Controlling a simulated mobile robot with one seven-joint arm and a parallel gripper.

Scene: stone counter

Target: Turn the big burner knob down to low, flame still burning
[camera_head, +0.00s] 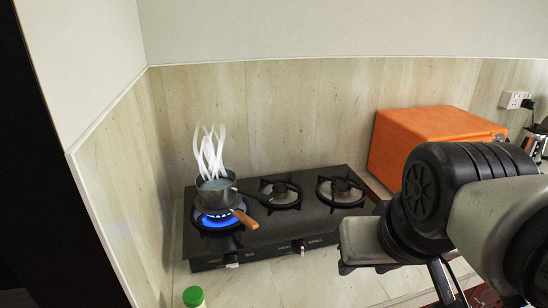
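The black two-knob stove (275,246) stands on the counter against the tiled wall. Its left front knob (232,260) sits beside a label that seems to read BIG; its exact turn angle is too small to read. White steam rises from the pot. My gripper (362,246) is at the end of my arm, right of the stove and apart from the left knob. Its fingers cannot be made out, so its opening is unclear.
The right knob (299,247) is on the same front panel. An orange box (424,139) stands behind my arm. A green-capped item (193,297) is at the front left.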

